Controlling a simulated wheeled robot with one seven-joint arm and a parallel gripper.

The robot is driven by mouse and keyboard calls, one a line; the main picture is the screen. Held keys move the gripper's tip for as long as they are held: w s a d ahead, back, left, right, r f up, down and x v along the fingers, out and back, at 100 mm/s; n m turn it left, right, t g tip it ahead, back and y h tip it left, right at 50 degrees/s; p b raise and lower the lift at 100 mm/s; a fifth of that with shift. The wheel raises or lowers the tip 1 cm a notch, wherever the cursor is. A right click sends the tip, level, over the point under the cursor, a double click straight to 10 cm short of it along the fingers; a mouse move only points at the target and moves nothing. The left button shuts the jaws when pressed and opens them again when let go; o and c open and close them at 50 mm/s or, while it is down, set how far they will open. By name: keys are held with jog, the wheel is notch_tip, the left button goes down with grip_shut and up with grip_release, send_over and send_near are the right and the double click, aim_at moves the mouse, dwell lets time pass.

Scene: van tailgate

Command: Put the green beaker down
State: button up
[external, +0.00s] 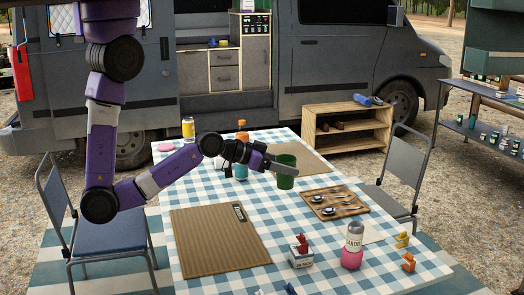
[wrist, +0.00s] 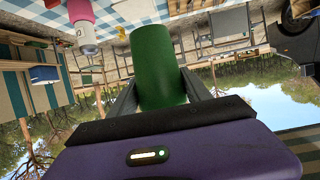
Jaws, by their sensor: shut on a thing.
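The green beaker (external: 286,172) is held in my gripper (external: 281,168) over the far middle of the checked table (external: 225,204). In the wrist view the green beaker (wrist: 158,65) fills the space between the two fingers of my gripper (wrist: 160,88), which is shut on it. In the external view the beaker looks upright, left of and beyond the wooden cutlery tray (external: 358,188). I cannot tell whether its base touches the table.
A brown mat (external: 215,240) lies at the near left, another (external: 305,160) behind the beaker. An orange-topped bottle (external: 241,137) stands behind my wrist. Chairs flank the table.

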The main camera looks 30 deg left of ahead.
jog(key=shift+d+r, duration=0.2)
jog(key=shift+r, duration=0.2)
jog(key=shift+w+a+r+n, duration=0.1)
jog(key=shift+w+r+n, duration=0.05)
jog(key=shift+n, duration=0.15)
jog(key=shift+w+f+y, duration=0.1)
jog(key=shift+f+y, duration=0.25)
jog(key=shift+y, duration=0.05)
jog(key=shift+t, duration=0.3)
notch_tip(320, 180, down, 19)
jog(key=shift+a+f+b, duration=0.1)
jog(key=shift+b, duration=0.65)
jog(key=shift+f, duration=0.15)
jog(key=o, duration=1.3)
jog(key=shift+o, duration=0.2)
